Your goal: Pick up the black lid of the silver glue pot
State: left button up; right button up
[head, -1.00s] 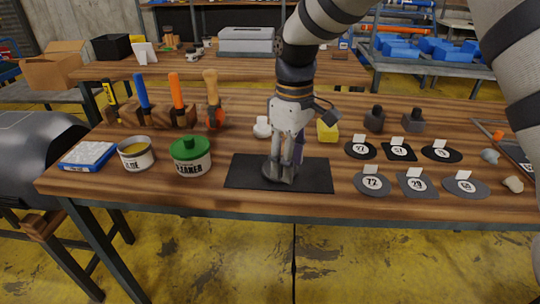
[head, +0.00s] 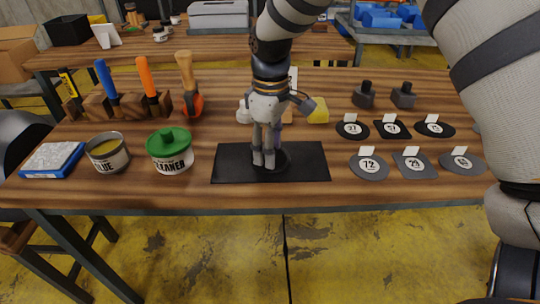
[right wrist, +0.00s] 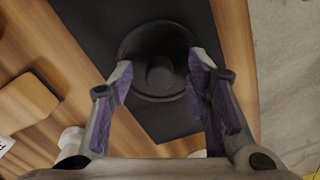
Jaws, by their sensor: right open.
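The black lid, round with a knob in its middle, lies on the black mat (head: 310,170). In the right wrist view the lid (right wrist: 158,40) lies beyond my fingertips, with its knob between their lines. In the head view it shows only partly, dark on dark, around my fingers. My right gripper (head: 264,163) points down over the mat, open and empty; it also shows in the right wrist view (right wrist: 160,75). I cannot tell whether the fingers touch the lid. The silver glue pot (head: 107,154) stands open at the left, with yellowish contents. My left gripper is not in view.
A cleaner pot with a green lid (head: 169,141) stands between the glue pot and the mat. A blue-and-white box (head: 52,160) lies at far left. Tools in a wooden rack (head: 130,103) stand behind. Numbered dark patches (head: 368,165) lie to the right.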

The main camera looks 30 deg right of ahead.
jog(key=shift+f, duration=0.1)
jog(key=c, duration=1)
